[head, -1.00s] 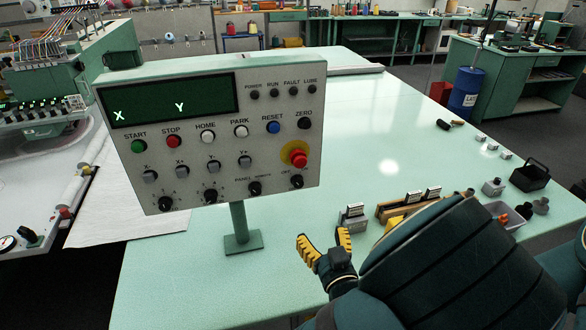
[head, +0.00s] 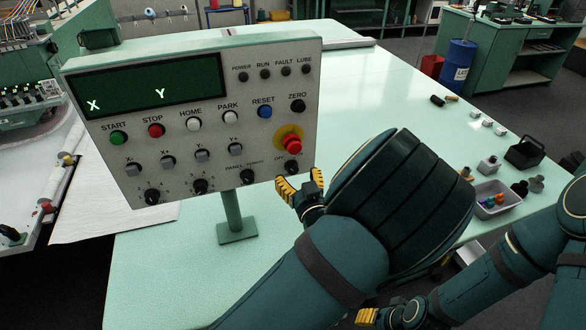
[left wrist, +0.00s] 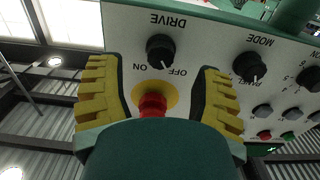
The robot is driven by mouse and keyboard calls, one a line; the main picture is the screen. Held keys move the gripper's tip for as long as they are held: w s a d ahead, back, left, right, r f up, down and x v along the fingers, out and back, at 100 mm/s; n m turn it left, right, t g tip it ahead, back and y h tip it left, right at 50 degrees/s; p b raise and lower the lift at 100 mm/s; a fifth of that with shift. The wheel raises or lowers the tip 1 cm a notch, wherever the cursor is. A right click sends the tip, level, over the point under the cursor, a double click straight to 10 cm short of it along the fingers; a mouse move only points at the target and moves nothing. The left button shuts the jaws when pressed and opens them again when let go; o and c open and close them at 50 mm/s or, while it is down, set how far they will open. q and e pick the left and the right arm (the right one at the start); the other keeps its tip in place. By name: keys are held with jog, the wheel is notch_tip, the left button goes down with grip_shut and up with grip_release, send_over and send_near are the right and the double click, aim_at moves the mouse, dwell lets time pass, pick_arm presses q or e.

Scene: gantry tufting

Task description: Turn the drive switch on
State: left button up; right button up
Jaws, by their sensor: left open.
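The drive switch (head: 291,167) is a small black knob at the lower right of the grey control panel (head: 270,204). In the left wrist view the drive switch (left wrist: 160,51) appears upside down, with OFF and ON labels; its exact pointer setting is hard to read. My left gripper (head: 301,184) is open just below the panel's lower right corner, near the knob. In the left wrist view its yellow fingers (left wrist: 157,75) stand either side of the knob in the picture, apart from it. My right gripper (head: 367,317) shows partly at the bottom; its jaw opening is unclear.
A red stop button (head: 292,145) on a yellow ring sits just above the switch. Another black knob (head: 247,176) is to its left. The panel stands on a green post (head: 231,210) on the pale green table (head: 370,90). A grey tray (head: 490,213) lies right.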

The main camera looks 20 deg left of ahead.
aim_at(294, 170)
pick_arm(q)
jog(key=shift+x, duration=2)
grip_shut()
